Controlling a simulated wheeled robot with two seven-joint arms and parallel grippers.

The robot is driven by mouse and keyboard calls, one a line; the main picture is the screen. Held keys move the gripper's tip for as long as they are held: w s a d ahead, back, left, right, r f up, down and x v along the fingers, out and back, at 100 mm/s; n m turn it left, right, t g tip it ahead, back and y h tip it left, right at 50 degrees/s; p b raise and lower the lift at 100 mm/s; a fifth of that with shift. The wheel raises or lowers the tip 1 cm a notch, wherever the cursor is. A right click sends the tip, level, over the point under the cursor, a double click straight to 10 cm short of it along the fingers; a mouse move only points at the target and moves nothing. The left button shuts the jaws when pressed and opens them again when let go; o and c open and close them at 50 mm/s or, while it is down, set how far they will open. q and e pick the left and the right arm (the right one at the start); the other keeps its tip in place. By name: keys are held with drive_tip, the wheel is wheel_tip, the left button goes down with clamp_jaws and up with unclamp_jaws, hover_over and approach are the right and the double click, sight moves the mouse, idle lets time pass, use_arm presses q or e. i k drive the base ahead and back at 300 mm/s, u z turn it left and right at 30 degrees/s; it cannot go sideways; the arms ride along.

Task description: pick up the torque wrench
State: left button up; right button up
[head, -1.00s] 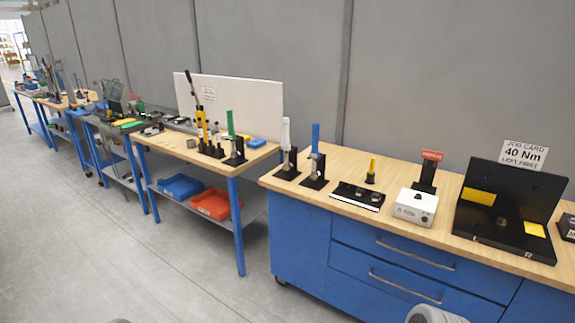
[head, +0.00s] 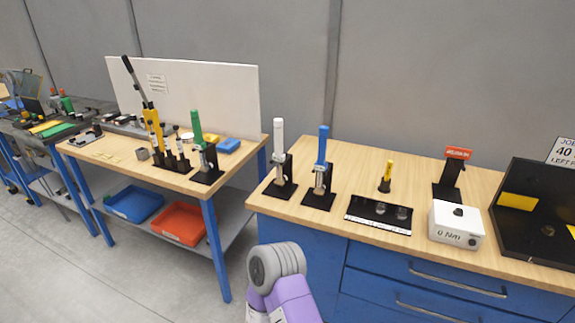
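Several upright tools stand in black holders, and I cannot tell for sure which is the torque wrench. On the right bench are a white-handled tool (head: 279,140) and a blue-handled tool (head: 322,150), side by side. On the left bench stand a green-handled tool (head: 198,138) and a long black-and-yellow tool (head: 148,100). All four rest in their holders with nothing of mine touching them. A purple and grey link of my own arm shows at the bottom centre. Neither gripper is in view.
The blue-fronted bench (head: 262,205) carries a black tray (head: 378,226), a small yellow-topped tool (head: 386,176), a white "0 Nm" box (head: 456,238) and a black case (head: 535,225). Blue (head: 135,204) and orange (head: 178,224) bins sit under the left bench. A gap separates the benches.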

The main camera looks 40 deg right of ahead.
sight(321, 165)
drive_tip(key=z, duration=0.65)
drive_tip(key=i, duration=1)
drive_tip(key=z, duration=1.05)
